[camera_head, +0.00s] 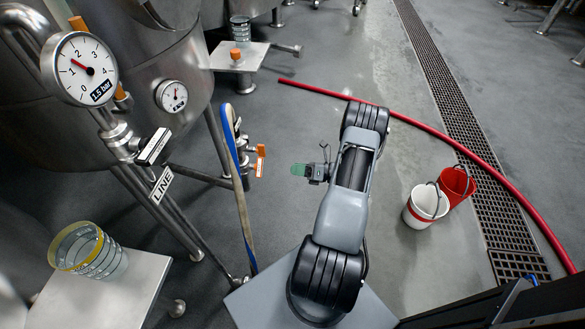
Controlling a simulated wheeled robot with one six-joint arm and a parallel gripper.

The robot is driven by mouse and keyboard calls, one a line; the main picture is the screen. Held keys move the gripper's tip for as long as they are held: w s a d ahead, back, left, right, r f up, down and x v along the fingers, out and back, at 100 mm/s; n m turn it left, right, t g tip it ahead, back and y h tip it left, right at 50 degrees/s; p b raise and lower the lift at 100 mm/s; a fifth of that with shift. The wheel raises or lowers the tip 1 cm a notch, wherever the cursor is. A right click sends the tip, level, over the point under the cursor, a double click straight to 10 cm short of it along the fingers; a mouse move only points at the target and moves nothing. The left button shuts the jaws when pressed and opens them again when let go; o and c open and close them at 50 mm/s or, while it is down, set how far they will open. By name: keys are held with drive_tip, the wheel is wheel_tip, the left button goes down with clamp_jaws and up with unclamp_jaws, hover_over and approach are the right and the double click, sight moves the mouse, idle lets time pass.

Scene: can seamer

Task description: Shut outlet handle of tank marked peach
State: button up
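A steel tank (150,60) fills the upper left; no peach mark is readable on any tank in view. An orange handle (261,160) sits on a valve on the upright pipe beside this tank, with its long side roughly upright in the picture. Other orange handles show at the far small table (236,55) and by the big gauge (122,97). My gripper (301,170), with green fingertips, points left toward the orange handle on the pipe, with a gap between them. Its fingers are too small to tell their opening. I see nothing held.
A blue and tan hose (237,185) hangs beside the pipe. A red hose (440,135) crosses the floor. White (424,206) and red (457,185) buckets stand right of my arm.

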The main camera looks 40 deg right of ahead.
sight(260, 165)
drive_tip(key=p+x, duration=0.1)
drive_tip(key=x, duration=0.3)
drive_tip(key=p+x, duration=0.1)
drive_tip(key=x, duration=0.4)
drive_tip(key=p+x, duration=0.1)
drive_tip(key=x, duration=0.4)
drive_tip(key=shift+s+a+f, duration=0.15)
drive_tip(key=shift+s+f, duration=0.1)
drive_tip(key=shift+f, duration=0.1)
clamp_jaws()
idle(0.4)
